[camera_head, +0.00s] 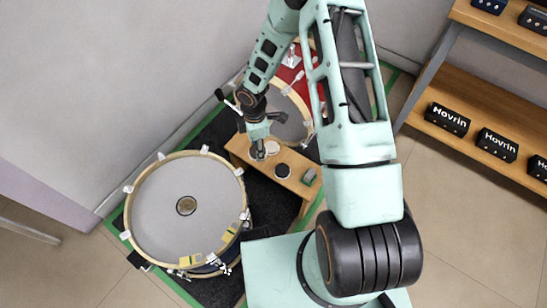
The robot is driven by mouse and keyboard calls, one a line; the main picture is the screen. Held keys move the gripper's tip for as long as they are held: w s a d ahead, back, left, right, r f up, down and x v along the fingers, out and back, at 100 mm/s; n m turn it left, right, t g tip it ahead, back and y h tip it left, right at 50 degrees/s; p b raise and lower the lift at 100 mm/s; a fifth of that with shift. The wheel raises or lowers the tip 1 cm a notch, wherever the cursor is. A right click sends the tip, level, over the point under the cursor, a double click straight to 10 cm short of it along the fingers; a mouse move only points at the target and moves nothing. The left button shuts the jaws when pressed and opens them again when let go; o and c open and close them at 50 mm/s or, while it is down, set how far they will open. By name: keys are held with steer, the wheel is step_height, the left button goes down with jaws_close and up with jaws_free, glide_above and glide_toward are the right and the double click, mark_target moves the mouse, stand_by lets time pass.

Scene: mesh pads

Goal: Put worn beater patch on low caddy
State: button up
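The large drum (160,230) lies with its pale grey head facing up at the left. A small round brown-grey patch (186,206) with a darker centre sits in the middle of the head; it looks like the worn beater patch. The low caddy (296,186) is a narrow wooden bench right of the drum. On it are a white round pad (272,147), a black round pad (283,171) and a grey block (309,177). My gripper (259,153) points down over the caddy's left end, beside the white pad. Its fingers are too small to tell open from shut.
Another drum (290,110) with a red shell stands behind the caddy, partly hidden by my arm. Yellow tags (228,236) lie on the large drum's near right rim. Shelves (480,110) with black Hovrin boxes (447,119) stand at the right. Walls close off the back left.

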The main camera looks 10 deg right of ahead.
steer(key=shift+w+a+f, duration=0.2)
steer(key=shift+w+f, duration=0.05)
steer(key=shift+f, duration=0.15)
steer(key=w+a+f+b, duration=0.15)
steer(key=w+f, duration=0.25)
steer(key=w, duration=0.4)
steer(key=b, duration=0.3)
glide_above(248, 142)
steer(key=f, duration=0.5)
steer(key=shift+s, duration=0.35)
steer(key=shift+w+f+b, duration=0.25)
steer(key=shift+f+b, duration=0.65)
steer(key=shift+f, duration=0.85)
steer(key=shift+f, duration=0.1)
steer(key=shift+f+b, duration=0.15)
steer(key=shift+b, duration=0.15)
steer(key=o, duration=1)
